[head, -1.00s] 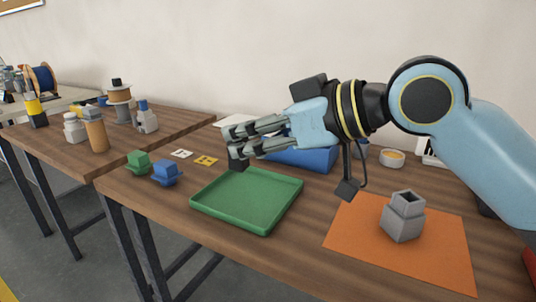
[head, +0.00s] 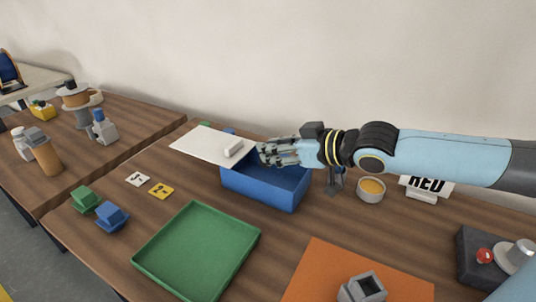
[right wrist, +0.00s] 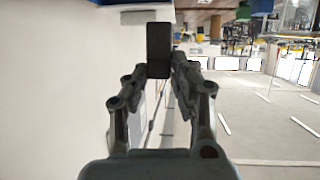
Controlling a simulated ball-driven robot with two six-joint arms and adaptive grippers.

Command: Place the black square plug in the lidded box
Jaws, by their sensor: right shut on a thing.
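The blue box (head: 262,190) stands at the back of the table, its top partly uncovered. In the head view the plug is not clearly visible. My left gripper is not in view.
A green tray (head: 150,262) lies empty in front of the box. An orange mat (head: 320,262) with a grey piece (head: 362,288) lies front right. A yellow-filled cup (head: 371,190) stands right of the box.

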